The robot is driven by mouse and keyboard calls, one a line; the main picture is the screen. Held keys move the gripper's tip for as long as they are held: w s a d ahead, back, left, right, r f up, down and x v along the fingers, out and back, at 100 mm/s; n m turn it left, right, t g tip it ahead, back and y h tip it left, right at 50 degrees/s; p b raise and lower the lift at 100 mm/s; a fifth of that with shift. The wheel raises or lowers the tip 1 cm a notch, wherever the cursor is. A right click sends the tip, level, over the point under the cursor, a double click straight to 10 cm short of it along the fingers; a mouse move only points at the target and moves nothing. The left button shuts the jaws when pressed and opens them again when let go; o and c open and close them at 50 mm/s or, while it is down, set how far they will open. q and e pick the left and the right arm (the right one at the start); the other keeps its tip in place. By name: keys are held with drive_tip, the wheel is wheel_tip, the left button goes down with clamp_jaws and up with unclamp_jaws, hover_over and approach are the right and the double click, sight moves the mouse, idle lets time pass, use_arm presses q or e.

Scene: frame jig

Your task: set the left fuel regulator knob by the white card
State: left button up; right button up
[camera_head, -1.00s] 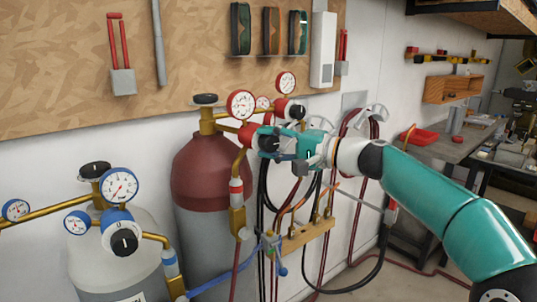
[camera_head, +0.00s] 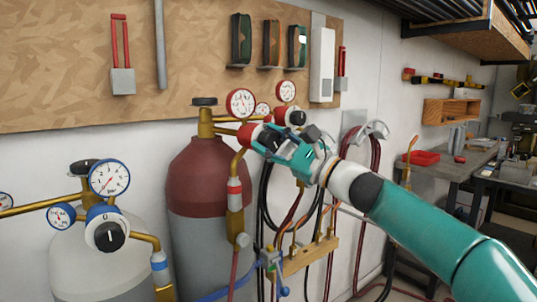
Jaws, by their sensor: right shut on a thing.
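The maroon-topped fuel cylinder (camera_head: 195,180) carries brass regulator fittings with red-rimmed gauges. The left red regulator knob (camera_head: 246,133) sits just below the larger red-rimmed gauge (camera_head: 241,103). My right gripper (camera_head: 258,139), teal with dark fingers, comes in from the right and is shut on this knob. The fingers hide most of the knob, so its setting mark cannot be read. The gauge needle is too small to read surely. A white upright panel (camera_head: 321,65) hangs on the board; I cannot tell whether it is the card. My left gripper is out of view.
A second red regulator knob (camera_head: 291,115) with its gauge (camera_head: 287,92) is close by on the right. A grey cylinder with a blue-rimmed gauge (camera_head: 110,178) stands at left. A workbench (camera_head: 455,170) is at far right.

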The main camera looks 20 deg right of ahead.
drive_tip(key=shift+w+a+f+m+t+h+b, duration=0.1)
drive_tip(key=shift+f+m+t+h+b, duration=0.25)
drive_tip(key=shift+m, duration=0.5)
drive_tip(key=shift+w+f+m+t+h+b, duration=0.15)
drive_tip(key=shift+m+b, duration=0.35)
drive_tip(key=shift+m, duration=0.35)
drive_tip(key=shift+s, duration=0.1)
drive_tip(key=shift+r, duration=0.1)
drive_tip(key=o, duration=1.1)
drive_tip(key=shift+c, duration=0.2)
drive_tip(key=shift+o, duration=0.4)
drive_tip(key=shift+r, duration=0.15)
drive_tip(key=shift+s, duration=0.2)
drive_tip(key=shift+s+d, duration=0.2)
drive_tip(key=shift+d, duration=0.1)
drive_tip(key=v, duration=1.1)
drive_tip(key=shift+f, duration=0.3)
drive_tip(key=shift+s, duration=0.1)
